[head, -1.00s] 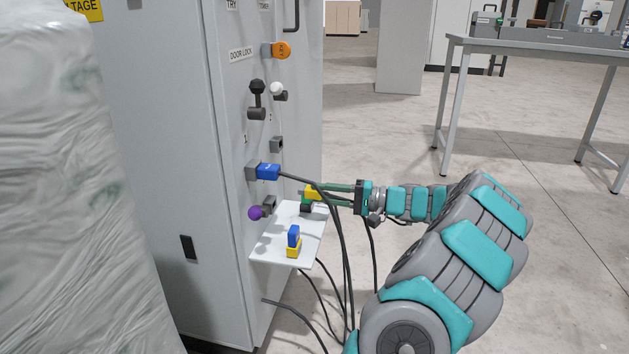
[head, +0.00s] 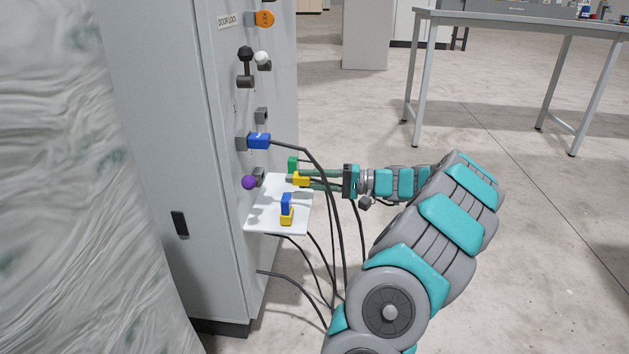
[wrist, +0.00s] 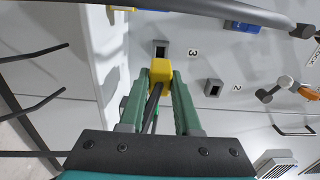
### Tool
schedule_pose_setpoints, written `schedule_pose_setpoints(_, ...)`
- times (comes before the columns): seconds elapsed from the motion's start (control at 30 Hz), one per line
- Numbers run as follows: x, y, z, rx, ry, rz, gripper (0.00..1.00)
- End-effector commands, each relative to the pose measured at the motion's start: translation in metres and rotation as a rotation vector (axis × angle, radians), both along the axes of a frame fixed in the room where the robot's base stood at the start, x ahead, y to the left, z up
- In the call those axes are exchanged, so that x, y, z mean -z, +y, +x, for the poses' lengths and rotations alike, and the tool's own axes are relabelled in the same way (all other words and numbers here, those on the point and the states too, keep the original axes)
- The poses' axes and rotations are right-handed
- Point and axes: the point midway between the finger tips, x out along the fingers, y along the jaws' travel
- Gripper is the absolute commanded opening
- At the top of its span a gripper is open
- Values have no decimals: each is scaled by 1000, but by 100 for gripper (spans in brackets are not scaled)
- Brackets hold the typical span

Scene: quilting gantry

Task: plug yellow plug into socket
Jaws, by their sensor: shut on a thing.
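My gripper (head: 306,178) is shut on the yellow plug (head: 301,180), just above the outer edge of the white shelf. In the wrist view the yellow plug (wrist: 160,72) sits between the green fingertips, with its dark cable running back between them. A dark square socket (wrist: 161,49) marked 3 lies just beyond the plug on the cabinet face. It seems to be the lower socket (head: 260,174) beside the purple knob in the head view. The plug looks apart from the socket there. Exact alignment is hard to judge.
An empty socket (wrist: 213,88) marked 2 is nearby. A blue plug (head: 259,141) sits in another socket. A green block (head: 293,162) shows behind my gripper. A purple knob (head: 249,183) juts out; cables hang below.

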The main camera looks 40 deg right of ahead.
Motion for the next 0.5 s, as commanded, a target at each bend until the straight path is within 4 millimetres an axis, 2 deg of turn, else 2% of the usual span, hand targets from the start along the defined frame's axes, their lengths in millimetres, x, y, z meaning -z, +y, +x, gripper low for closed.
schedule_pose_setpoints(0.5, -1, 27, 32, 0, -2, -1, 0)
